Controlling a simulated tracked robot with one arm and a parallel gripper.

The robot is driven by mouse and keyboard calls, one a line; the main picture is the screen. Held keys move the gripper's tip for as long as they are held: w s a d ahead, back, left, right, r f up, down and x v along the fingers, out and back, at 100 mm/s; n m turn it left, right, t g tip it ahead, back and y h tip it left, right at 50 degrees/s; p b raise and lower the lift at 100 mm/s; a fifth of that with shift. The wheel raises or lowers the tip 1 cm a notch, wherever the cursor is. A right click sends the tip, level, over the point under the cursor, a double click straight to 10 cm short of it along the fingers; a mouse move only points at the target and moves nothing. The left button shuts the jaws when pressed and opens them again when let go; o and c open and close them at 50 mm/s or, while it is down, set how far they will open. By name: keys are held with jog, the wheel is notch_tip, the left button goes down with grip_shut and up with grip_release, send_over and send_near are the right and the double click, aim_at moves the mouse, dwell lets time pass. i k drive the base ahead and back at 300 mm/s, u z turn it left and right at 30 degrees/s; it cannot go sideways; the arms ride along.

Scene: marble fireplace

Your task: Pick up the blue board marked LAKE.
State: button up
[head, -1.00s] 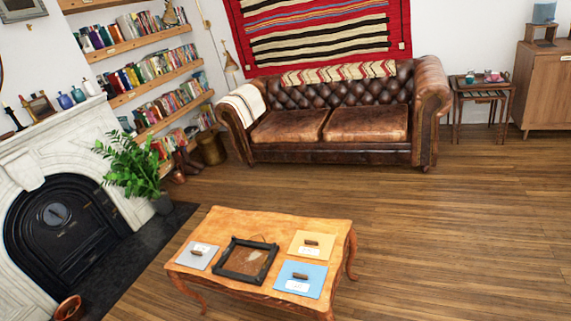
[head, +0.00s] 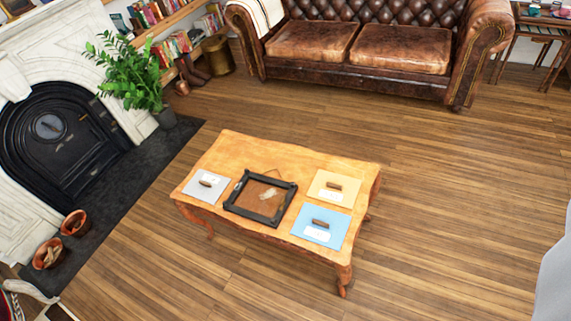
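A blue board (head: 335,238) lies flat on the near right part of the wooden coffee table (head: 225,155). It has a brown handle block and a white label whose text is too small to read. A yellow board (head: 345,198) with a similar handle lies just behind it. A grey board (head: 197,197) with a handle lies at the table's left. A dark open frame (head: 233,206) lies between the grey board and the blue one. My gripper is not in view.
A leather sofa (head: 400,48) stands at the back. A marble fireplace (head: 20,75) with a dark hearth (head: 100,182), a potted plant (head: 135,75) and terracotta pots (head: 75,223) is at left. Wooden floor (head: 450,180) is clear at right. A pale blurred shape (head: 555,280) fills the lower right edge.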

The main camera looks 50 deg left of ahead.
aim_at(325, 227)
jog(key=u, duration=0.2)
jog(key=i, duration=1)
jog(key=z, duration=0.05)
